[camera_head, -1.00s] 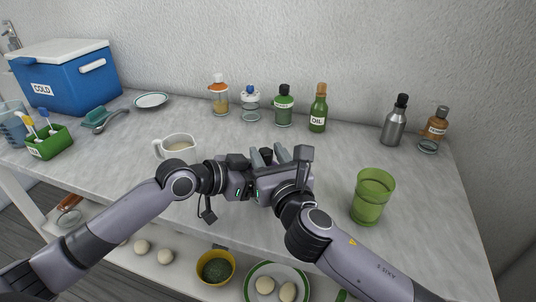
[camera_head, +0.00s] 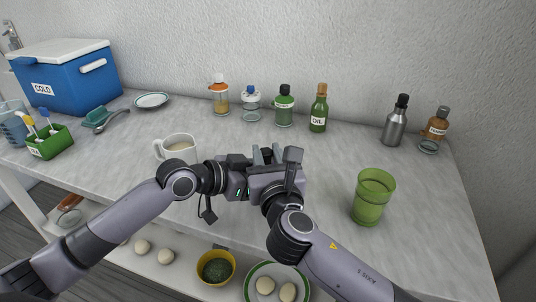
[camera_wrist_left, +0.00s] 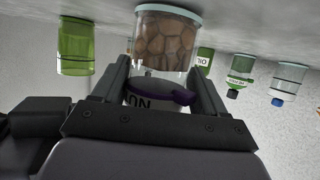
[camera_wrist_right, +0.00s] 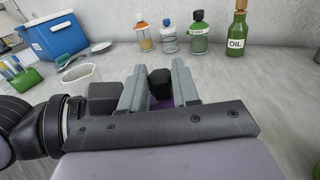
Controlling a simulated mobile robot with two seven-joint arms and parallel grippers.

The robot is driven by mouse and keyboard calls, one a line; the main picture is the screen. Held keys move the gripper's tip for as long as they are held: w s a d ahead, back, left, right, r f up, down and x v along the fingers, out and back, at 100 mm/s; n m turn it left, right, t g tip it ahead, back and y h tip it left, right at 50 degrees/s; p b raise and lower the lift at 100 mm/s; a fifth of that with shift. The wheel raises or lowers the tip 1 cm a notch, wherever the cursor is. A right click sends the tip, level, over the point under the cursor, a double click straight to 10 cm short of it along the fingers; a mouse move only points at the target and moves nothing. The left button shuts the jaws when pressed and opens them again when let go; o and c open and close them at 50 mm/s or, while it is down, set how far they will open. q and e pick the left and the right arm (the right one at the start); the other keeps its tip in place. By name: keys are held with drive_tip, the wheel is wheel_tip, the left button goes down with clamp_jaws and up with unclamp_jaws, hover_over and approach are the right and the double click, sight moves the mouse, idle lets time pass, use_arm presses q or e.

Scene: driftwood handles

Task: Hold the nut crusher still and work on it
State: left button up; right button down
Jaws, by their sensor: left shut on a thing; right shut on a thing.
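The nut crusher shows in the left wrist view as a clear jar of brown nuts (camera_wrist_left: 166,45) with a purple collar (camera_wrist_left: 158,92), appearing upside down there. My left gripper (camera_wrist_left: 161,72) is shut on its body, one finger on each side. In the right wrist view its black knob (camera_wrist_right: 160,82) and a bit of purple top sit between the fingers of my right gripper (camera_wrist_right: 158,72), which is shut on that top part. In the head view both grippers meet mid-counter, the right gripper (camera_head: 268,154) beside the left, and they hide nearly all of the crusher.
A white jug (camera_head: 178,146) stands close left of the grippers, a green glass (camera_head: 373,197) to the right. Several bottles, including the oil bottle (camera_head: 319,110), line the wall. A blue cold box (camera_head: 66,80) and green caddy (camera_head: 50,142) are at left. Bare counter lies front right.

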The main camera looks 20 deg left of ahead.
drive_tip(key=c, duration=1.1)
unclamp_jaws()
drive_tip(key=shift+y, duration=0.3)
